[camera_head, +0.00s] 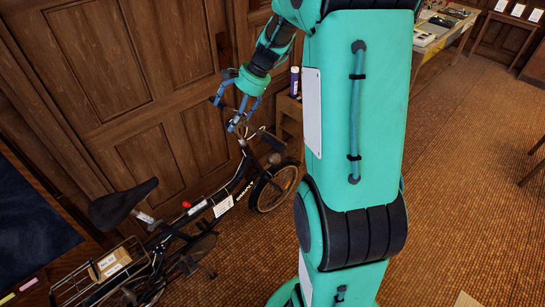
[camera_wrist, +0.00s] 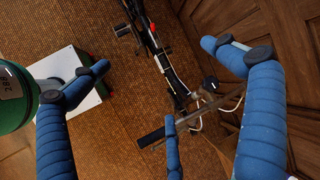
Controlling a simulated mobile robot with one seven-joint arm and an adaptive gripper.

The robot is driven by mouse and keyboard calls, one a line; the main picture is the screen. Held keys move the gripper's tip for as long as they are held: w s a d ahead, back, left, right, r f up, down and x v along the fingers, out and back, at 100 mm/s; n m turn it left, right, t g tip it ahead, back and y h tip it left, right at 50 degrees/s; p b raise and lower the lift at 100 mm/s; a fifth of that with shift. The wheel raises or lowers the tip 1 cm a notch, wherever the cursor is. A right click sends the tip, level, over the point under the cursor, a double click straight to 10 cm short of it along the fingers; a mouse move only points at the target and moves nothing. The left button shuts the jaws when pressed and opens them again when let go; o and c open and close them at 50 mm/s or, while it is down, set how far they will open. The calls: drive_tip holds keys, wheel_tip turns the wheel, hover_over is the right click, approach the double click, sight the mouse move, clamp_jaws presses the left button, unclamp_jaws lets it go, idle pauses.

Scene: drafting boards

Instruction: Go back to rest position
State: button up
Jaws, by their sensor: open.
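My gripper (camera_head: 236,122) hangs at the end of my teal arm in the head view, in front of the wood-panelled wall and just above the handlebar end of a black bicycle (camera_head: 232,197). In the wrist view its blue fingers (camera_wrist: 160,78) are spread apart with nothing held between them. The bicycle (camera_wrist: 164,62) shows beyond the fingers, with its handlebar near the lowest finger. I cannot tell whether any finger touches it. My upper arm hides part of the floor in the head view.
The panelled wall (camera_head: 95,75) stands close behind the gripper. A dark bottle (camera_head: 294,80) stands on a wooden stand (camera_head: 288,118) beside it. A cardboard parcel (camera_head: 110,262) sits on the bicycle's rear rack. A cluttered table (camera_head: 440,40) is at the upper right. The brown floor (camera_head: 460,170) right of my arm is mostly clear.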

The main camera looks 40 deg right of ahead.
drive_tip(key=w+d+f+m, duration=0.1)
drive_tip(key=d+f, duration=0.2)
drive_tip(key=d, duration=0.1)
drive_tip(key=w+d+f+m, duration=0.1)
drive_tip(key=d+f+m, duration=0.1)
drive_tip(key=d, duration=0.3)
drive_tip(key=w+d+f+m+t+y, duration=0.1)
drive_tip(key=d+f, duration=0.3)
drive_tip(key=shift+w+d+f+m+p, duration=0.2)
drive_tip(key=shift+d+f+m+p, duration=0.1)
drive_tip(key=shift+f+p, duration=0.1)
drive_tip(key=s+d+f+m+t, duration=0.2)
drive_tip(key=s+d+f+m, duration=0.1)
drive_tip(key=d+f, duration=0.6)
drive_tip(key=s+d+f+m+t+p, duration=0.1)
drive_tip(key=s+d+f+m, duration=0.3)
drive_tip(key=d+f, duration=0.6)
drive_tip(key=s+d+f+m+t+p, duration=0.1)
drive_tip(key=s+d+f+m, duration=0.3)
drive_tip(key=d+f, duration=0.6)
wheel_tip(320, 180, down, 4)
drive_tip(key=shift+s+f+m+t+h, duration=0.2)
drive_tip(key=shift+m+t+h, duration=0.3)
drive_tip(key=shift+t, duration=0.4)
drive_tip(key=shift+w+d+f, duration=0.1)
drive_tip(key=b+x, duration=0.1)
drive_tip(key=x, duration=0.9)
drive_tip(key=v, duration=1)
drive_tip(key=shift+p, duration=0.45)
